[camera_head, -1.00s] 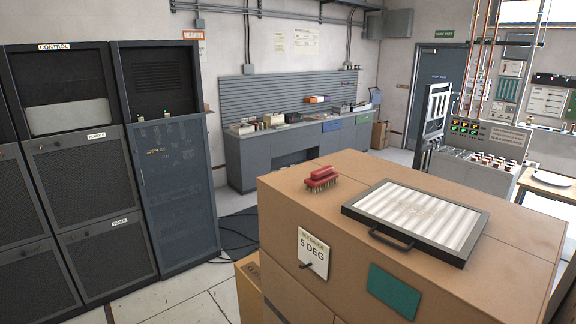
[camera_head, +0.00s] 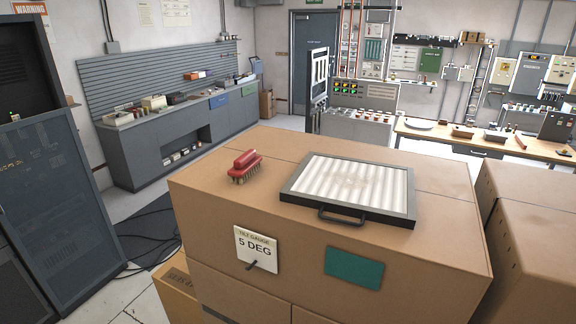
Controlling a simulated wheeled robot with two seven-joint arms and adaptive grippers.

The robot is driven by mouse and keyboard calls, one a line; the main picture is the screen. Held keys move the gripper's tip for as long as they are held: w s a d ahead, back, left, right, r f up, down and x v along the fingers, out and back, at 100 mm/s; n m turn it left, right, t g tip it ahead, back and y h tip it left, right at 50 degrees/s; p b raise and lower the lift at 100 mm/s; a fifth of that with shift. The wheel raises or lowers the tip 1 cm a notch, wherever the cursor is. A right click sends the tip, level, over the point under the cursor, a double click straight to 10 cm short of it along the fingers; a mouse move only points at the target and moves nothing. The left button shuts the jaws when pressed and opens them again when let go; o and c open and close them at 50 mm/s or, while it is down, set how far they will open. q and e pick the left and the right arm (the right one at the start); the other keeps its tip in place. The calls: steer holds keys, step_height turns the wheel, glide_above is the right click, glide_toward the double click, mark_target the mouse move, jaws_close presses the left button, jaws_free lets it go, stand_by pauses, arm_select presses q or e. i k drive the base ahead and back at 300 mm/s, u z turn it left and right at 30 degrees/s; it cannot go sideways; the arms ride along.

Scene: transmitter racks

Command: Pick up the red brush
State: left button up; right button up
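The red brush (camera_head: 246,164) lies on top of a large cardboard box (camera_head: 330,262), near the box's left side. It has a red handle on top and tan bristles pointing down onto the cardboard. Nothing covers it. Neither of my grippers shows in the head view.
A framed, ribbed white panel (camera_head: 352,185) with a black handle lies right of the brush on the same box. A tilt gauge card (camera_head: 256,250) and a green patch (camera_head: 353,268) are on its front. More boxes (camera_head: 531,220) stand at right. A dark rack (camera_head: 58,190) stands at left.

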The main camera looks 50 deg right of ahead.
mark_target(244, 167)
steer(key=z, duration=1.8)
steer(key=i, duration=0.4)
steer(key=u, duration=0.55)
